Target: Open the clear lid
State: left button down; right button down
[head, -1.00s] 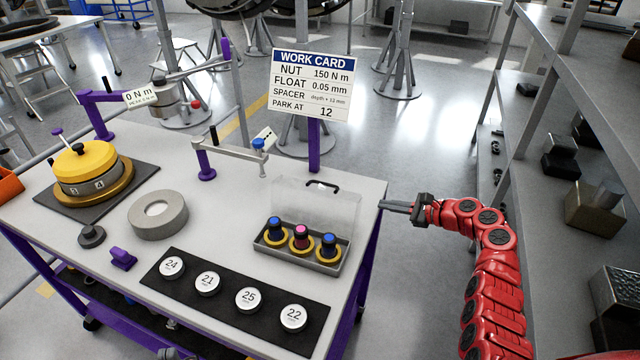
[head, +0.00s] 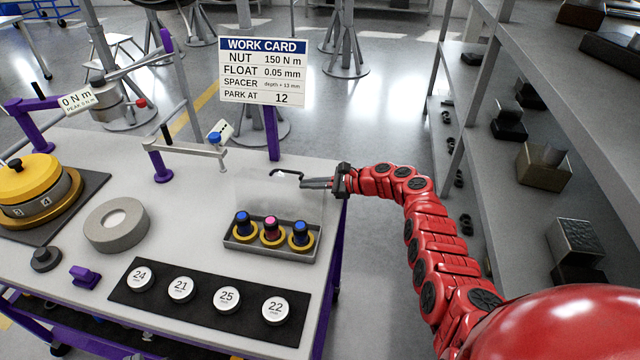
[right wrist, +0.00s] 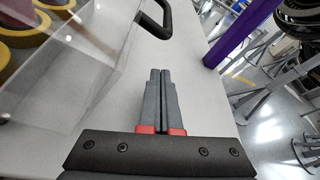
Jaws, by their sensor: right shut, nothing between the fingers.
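The clear lid (head: 262,190) stands raised at the back of a small grey tray (head: 268,256), with a black handle (head: 287,174) at its top edge. Its see-through panel (right wrist: 75,60) fills the left of the right wrist view, where the handle (right wrist: 157,18) is at the top. My right gripper (head: 303,183) is shut and empty, its fingertips close to the handle's right end in the head view. In the right wrist view the shut fingers (right wrist: 158,72) are below the handle, which is not between them. Contact with the lid cannot be told. My left gripper is not in view.
The tray holds three yellow-ringed plugs (head: 271,232). A black mat with numbered discs (head: 227,300) lies in front. A purple post with the work card (head: 262,72) stands behind the lid. Shelves (head: 500,130) stand to the right across open floor.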

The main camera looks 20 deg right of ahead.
aim_at(309, 176)
jog(key=shift+r+p, duration=0.3)
jog(key=shift+r, duration=0.45)
jog(key=shift+s+a+r+p, duration=0.1)
jog(key=shift+s+r+p, duration=0.2)
jog(key=shift+r, duration=0.25)
jog(key=shift+s+a+r+p, duration=0.1)
jog(key=shift+s+r+p, duration=0.05)
jog(key=shift+r+p, duration=0.3)
jog(key=shift+r, duration=0.1)
jog(key=shift+s+a+r+n+t+p, duration=0.15)
jog(key=shift+r+n+p, duration=0.1)
jog(key=shift+r+p, duration=0.3)
jog(key=shift+s+a+r+n+t+p, duration=0.15)
jog(key=shift+r+n+p, duration=0.15)
jog(key=shift+p, duration=0.3)
jog(key=shift+s+a+r+n+t, duration=0.1)
jog(key=shift+s+r+n+t, duration=0.15)
jog(key=shift+r+n+t, duration=0.1)
jog(key=shift+f, duration=0.2)
